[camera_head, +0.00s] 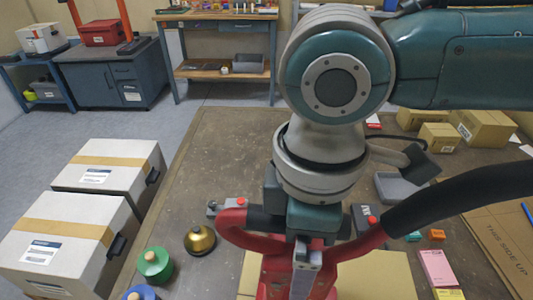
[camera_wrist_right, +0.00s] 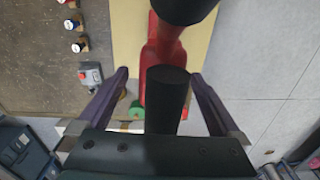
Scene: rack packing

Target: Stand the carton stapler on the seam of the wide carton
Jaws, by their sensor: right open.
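The carton stapler (camera_head: 270,287) is red with black grips, at the bottom middle of the head view. It appears upright over the wide carton (camera_head: 375,277), whose flat tan top shows on both sides of it. The seam and the stapler's foot are hidden. In the right wrist view the red stapler (camera_wrist_right: 165,40) lies over the tan carton top (camera_wrist_right: 125,45), and a black grip (camera_wrist_right: 167,92) sits between my fingers. My right gripper (camera_wrist_right: 160,88) is open around this grip, with gaps on both sides. My left gripper is not in view.
A printed brown carton (camera_head: 495,245) lies at right. Small boxes (camera_head: 437,268) lie nearby. Two strapped cases (camera_head: 65,245) stand left.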

